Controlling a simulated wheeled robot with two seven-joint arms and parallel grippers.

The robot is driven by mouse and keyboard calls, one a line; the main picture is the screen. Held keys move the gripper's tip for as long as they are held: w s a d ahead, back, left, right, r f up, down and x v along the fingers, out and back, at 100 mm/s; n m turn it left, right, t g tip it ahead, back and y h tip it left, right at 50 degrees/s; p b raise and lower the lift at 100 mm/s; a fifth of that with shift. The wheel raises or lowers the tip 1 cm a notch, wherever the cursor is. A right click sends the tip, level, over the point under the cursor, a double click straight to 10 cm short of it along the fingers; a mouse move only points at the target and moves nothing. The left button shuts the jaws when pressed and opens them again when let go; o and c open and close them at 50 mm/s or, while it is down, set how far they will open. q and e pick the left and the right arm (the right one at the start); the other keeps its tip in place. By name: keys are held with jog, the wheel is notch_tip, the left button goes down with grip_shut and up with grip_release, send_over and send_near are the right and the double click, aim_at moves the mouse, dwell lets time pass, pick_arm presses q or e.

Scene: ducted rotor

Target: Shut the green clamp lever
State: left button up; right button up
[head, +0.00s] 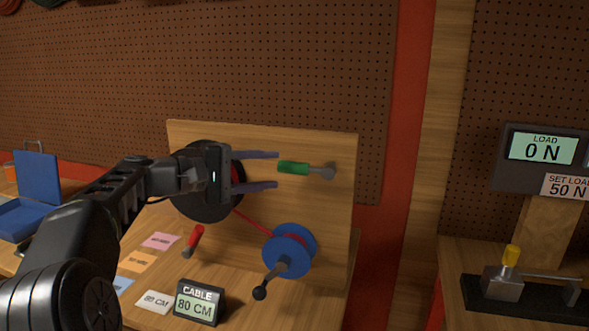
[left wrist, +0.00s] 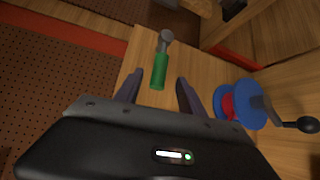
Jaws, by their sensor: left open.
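The green clamp lever (head: 293,167) is on the upright wooden board, its grey pivot end (head: 327,172) to the right and its green handle pointing left. In the left wrist view the green lever (left wrist: 160,70) shows ahead, between the lines of the two fingers. My left gripper (head: 277,170) is open, its two purple fingers pointing right at the lever's handle end, one above and one below its level. The left wrist view shows the open gripper (left wrist: 157,90) with nothing held. I cannot tell whether the fingers touch the lever. My right gripper is not in view.
A blue reel (head: 290,251) with a black-knobbed crank stands below the lever. A dark round drum (head: 205,205) is behind my left gripper. A red handle (head: 193,241), a cable display (head: 199,302) reading 80 CM and several cards lie lower left. A load display (head: 543,148) reads 0 N.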

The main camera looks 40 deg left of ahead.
aim_at(289, 169)
pick_arm(q)
jog(key=p+x, duration=0.1)
jog(key=x, duration=0.6)
jog(key=shift+w+d, duration=0.1)
grip_shut()
dwell(0.4)
dwell(0.9)
